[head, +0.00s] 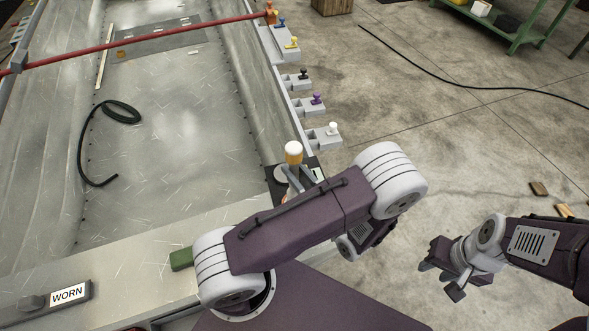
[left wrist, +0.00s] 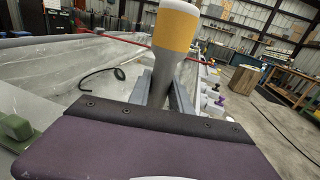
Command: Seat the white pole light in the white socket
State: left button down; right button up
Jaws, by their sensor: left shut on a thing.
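The pole light (head: 293,152) has a white top above an orange band. It also stands large and upright, leaning slightly, in the left wrist view (left wrist: 174,32). My left gripper (head: 303,178) is shut on its grey lower part; the fingers show in the left wrist view (left wrist: 162,92). The white socket (head: 322,138) is a grey bracket with a white knob on the hull's right edge, just beyond and right of the light. The light is apart from it in the picture. The light's lower end is hidden. My right gripper (head: 444,273) is open and empty over the floor.
Similar sockets with purple (head: 304,105), black (head: 293,82), yellow and blue knobs line the hull edge farther off. A red pole (head: 140,42) crosses the hull. A black hose (head: 90,135) lies inside. The right-hand floor is mostly clear.

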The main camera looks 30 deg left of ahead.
pick_arm(q)
jog(key=shift+f+b, duration=0.95)
jog(key=shift+f, duration=0.5)
dwell(0.6)
jog(key=c, duration=1.1)
grip_release()
jog(key=v, duration=0.9)
jog(key=shift+f, duration=0.1)
